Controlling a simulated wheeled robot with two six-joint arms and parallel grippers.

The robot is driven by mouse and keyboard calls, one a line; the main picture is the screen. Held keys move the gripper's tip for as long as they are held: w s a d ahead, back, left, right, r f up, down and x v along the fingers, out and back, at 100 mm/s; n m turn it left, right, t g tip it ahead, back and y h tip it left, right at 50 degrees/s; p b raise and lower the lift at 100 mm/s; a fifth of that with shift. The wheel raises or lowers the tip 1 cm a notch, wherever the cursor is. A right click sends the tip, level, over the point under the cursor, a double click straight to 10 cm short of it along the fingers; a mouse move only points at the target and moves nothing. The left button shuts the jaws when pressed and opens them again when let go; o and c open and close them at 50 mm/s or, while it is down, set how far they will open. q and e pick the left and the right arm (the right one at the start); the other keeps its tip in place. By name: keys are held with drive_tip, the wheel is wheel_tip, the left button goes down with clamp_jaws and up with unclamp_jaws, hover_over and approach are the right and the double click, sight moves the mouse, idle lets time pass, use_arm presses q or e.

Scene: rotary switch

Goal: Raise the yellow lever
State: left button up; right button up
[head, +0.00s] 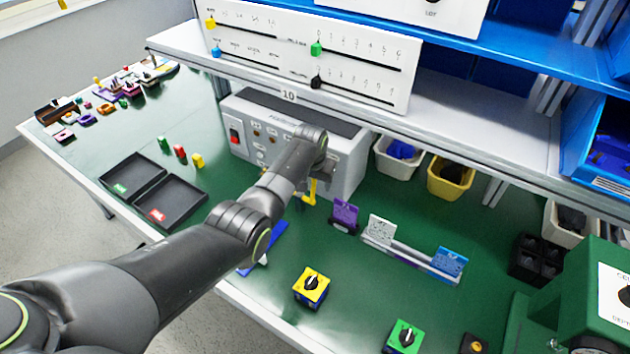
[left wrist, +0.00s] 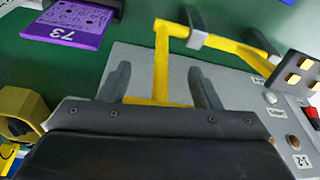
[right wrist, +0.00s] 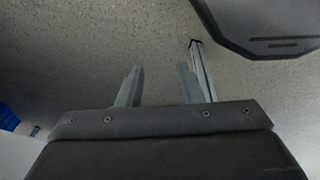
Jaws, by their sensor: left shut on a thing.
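The yellow lever (head: 310,195) is on the right part of the front of a grey control box (head: 345,165), partly hidden behind my left arm in the head view. In the left wrist view the yellow lever (left wrist: 162,65) is a bent bar, with its end bar lying across between the fingers. My left gripper (left wrist: 160,82) is shut on this bar, one finger at each end of it. My right gripper (right wrist: 158,82) shows only in the right wrist view, with its fingers apart and nothing between them, over grey floor.
A purple card (head: 345,214) numbered 73 stands on the green table right of the lever. A yellow knob box (head: 311,287) and a green one (head: 404,337) sit near the front edge. Two black trays (head: 130,172) lie left. The white shelf (head: 480,138) overhangs the box.

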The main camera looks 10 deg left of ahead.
use_arm(q)
drive_tip(key=o, duration=1.1)
drive_tip(key=shift+w, duration=0.1)
drive_tip(key=shift+c, duration=0.2)
drive_tip(key=shift+o, duration=1.4)
drive_tip(key=shift+r, duration=0.5)
drive_tip(key=b+v, duration=0.1)
drive_tip(key=v, duration=1.5)
drive_tip(key=shift+r, duration=0.15)
drive_tip(key=shift+a, duration=0.1)
